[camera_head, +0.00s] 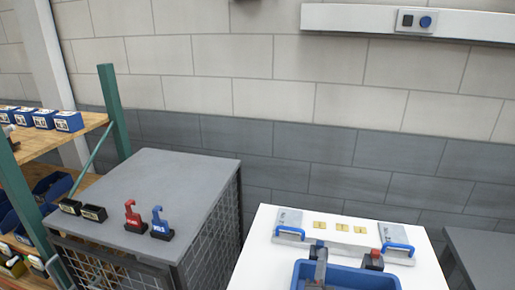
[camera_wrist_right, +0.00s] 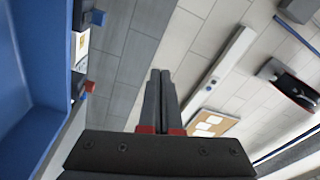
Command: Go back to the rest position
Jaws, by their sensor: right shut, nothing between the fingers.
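My right gripper (camera_head: 321,264) shows as a narrow dark shape at the bottom of the head view, in front of the left part of the blue tray (camera_head: 362,278). In the right wrist view its two dark fingers (camera_wrist_right: 160,76) are together, with nothing between them. In that view the blue tray (camera_wrist_right: 45,95) lies to the left, apart from the fingers, and a wall is behind them. My left gripper is not in view.
The tray is on a white table (camera_head: 256,250) with two blue-handled plates and small yellow squares. Small dark blocks with blue and red tops (camera_head: 375,258) stand behind the tray. A grey cabinet (camera_head: 185,170) holds red (camera_head: 133,216) and blue (camera_head: 160,222) hooks. Shelving stands left.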

